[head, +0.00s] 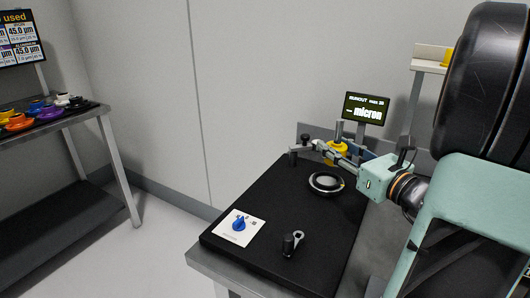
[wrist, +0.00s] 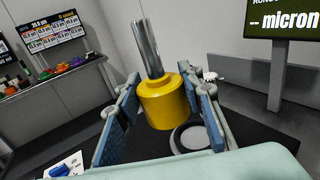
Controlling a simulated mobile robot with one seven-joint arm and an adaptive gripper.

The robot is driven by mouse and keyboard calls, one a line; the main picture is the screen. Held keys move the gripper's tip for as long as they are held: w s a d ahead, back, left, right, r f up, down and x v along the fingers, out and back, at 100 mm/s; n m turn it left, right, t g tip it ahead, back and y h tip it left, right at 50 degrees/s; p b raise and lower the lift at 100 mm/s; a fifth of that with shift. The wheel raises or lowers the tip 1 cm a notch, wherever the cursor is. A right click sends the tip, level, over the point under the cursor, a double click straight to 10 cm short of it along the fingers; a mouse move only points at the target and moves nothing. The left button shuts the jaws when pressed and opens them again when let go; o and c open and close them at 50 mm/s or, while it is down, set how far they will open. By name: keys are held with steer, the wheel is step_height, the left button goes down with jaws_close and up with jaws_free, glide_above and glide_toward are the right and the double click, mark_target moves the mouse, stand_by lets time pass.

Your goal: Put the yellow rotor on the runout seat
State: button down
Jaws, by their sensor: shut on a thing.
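The yellow rotor (head: 331,156) has a thick yellow body and a bare metal shaft pointing up. In the wrist view the rotor (wrist: 168,102) stands between the blue-padded fingers, its shaft leaning a little left. My gripper (head: 338,151) is shut on the rotor's yellow body; it also shows in the wrist view (wrist: 166,100). The rotor appears above the plate, apart from the ring.
A display reading "-- micron" (head: 364,109) stands behind the plate. A dark post with an arm (head: 296,150) stands at its back left. A blue knob (head: 239,224) and a small black fixture (head: 291,243) are at the front. A side table holds several coloured parts (head: 19,122).

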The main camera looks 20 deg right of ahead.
steer(key=w+f, duration=0.1)
steer(key=f, duration=0.1)
steer(key=w+d+f+b, duration=0.1)
steer(key=w+f, duration=0.1)
steer(key=w+d+f+b, duration=0.1)
steer(key=w+f, duration=0.1)
steer(key=shift+f+b, duration=0.5)
steer(key=shift+f, duration=1.05)
steer(key=shift+f, duration=0.15)
steer(key=c, duration=1.3)
jaws_free()
steer(key=shift+f, duration=0.1)
steer(key=shift+r, duration=0.3)
steer(key=s, duration=0.4)
steer(key=s+d+p, duration=0.1)
steer(key=s, duration=0.3)
steer(key=s+d+p, duration=0.1)
steer(key=s, duration=0.2)
steer(key=shift+s+d+f, duration=0.1)
steer(key=shift+s+f, duration=0.05)
steer(key=shift+s, duration=0.25)
